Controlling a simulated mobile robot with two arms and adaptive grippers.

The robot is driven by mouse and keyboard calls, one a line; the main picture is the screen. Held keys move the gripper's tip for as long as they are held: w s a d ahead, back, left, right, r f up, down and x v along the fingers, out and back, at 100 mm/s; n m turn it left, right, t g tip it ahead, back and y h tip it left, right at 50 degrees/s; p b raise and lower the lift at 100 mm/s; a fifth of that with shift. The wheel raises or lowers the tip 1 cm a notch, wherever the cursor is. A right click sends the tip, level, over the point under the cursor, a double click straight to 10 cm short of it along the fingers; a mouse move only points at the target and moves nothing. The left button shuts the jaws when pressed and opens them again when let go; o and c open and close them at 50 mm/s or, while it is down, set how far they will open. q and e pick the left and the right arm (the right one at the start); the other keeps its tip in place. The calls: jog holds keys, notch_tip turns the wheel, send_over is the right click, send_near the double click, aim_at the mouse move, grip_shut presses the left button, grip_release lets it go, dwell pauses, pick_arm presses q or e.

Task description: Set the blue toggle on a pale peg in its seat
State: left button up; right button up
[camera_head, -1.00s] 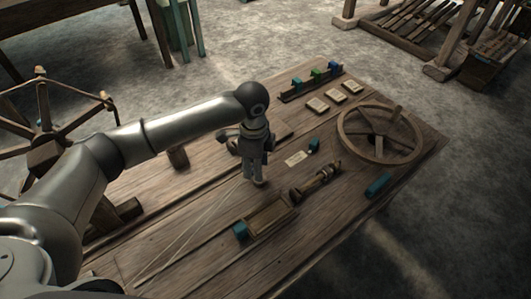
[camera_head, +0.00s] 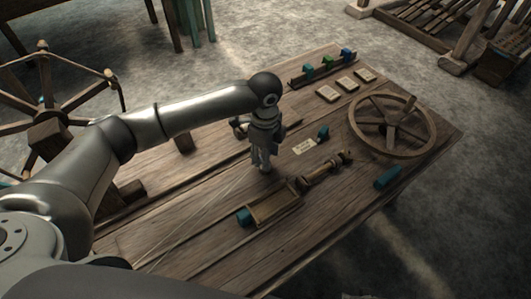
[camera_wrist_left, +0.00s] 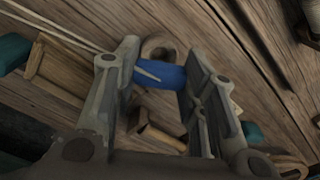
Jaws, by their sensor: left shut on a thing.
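In the left wrist view the blue toggle (camera_wrist_left: 165,75) sits between the two fingers of my left gripper (camera_wrist_left: 157,85), which is shut on it. A thin pale peg (camera_wrist_left: 148,74) shows against the toggle's face. Just beyond it is a round wooden ring (camera_wrist_left: 158,45) on the table; I cannot tell whether this is the seat or whether the toggle touches it. In the head view my left gripper (camera_head: 262,166) points down close above the table, and the toggle is too small to make out there. My right gripper is not in view.
A spoked wheel (camera_head: 352,128), a rack (camera_head: 305,76) and cards stand farther off. Another teal block (camera_head: 388,177) lies near the right edge.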

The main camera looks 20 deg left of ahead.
pick_arm(q)
jog(key=shift+f+b, duration=0.6)
jog(key=shift+f, duration=0.9)
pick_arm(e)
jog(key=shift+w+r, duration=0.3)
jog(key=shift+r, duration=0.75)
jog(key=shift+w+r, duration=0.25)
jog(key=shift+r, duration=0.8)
pick_arm(q)
jog(key=o, duration=0.8)
jog(key=shift+r, duration=0.15)
notch_tip(320, 180, up, 12)
jog(key=shift+f, duration=0.15)
